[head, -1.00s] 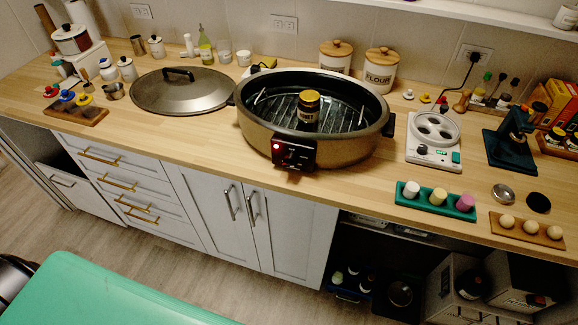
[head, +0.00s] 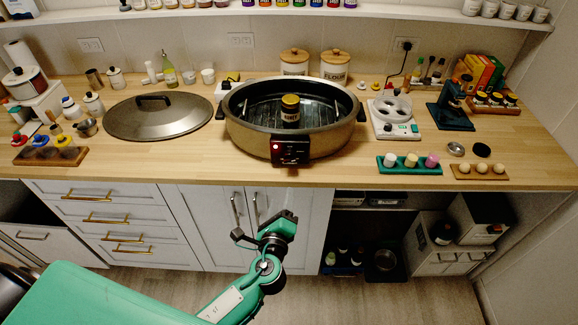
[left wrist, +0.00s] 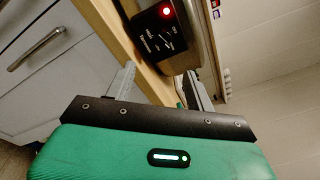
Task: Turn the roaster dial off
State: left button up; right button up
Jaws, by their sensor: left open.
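The roaster (head: 240,133) is a large oval pan on the wooden counter, with a dark control box (head: 290,151) on its front. A red light (head: 276,145) glows on the box. In the left wrist view the control box (left wrist: 150,38) shows its lit red light (left wrist: 166,12) and white markings; the dial's exact setting is too small to read. My left gripper (head: 262,226) is in front of the cabinet doors, below and apart from the box. In the left wrist view its open, empty fingers (left wrist: 160,86) point toward the box. My right gripper is out of view.
A jar (head: 290,111) stands inside the roaster. The roaster lid (head: 157,117) lies to its left on the counter (head: 220,168). A hot plate (head: 393,119) and a green tray of cups (head: 409,167) are to its right. The counter edge lies between my gripper and the box.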

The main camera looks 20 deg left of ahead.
pick_arm(q)
jog(key=p, duration=0.2)
send_near(289, 161)
jog(key=w, duration=0.1)
jog(key=w+p, duration=0.1)
jog(key=w, duration=0.2)
jog(key=w+a, duration=0.1)
jog(key=w, duration=0.3)
jog(key=shift+a+p, duration=0.25)
jog(key=shift+p, duration=0.1)
jog(key=shift+w+a, duration=0.1)
jog(key=shift+w, duration=0.4)
jog(key=shift+f, duration=0.1)
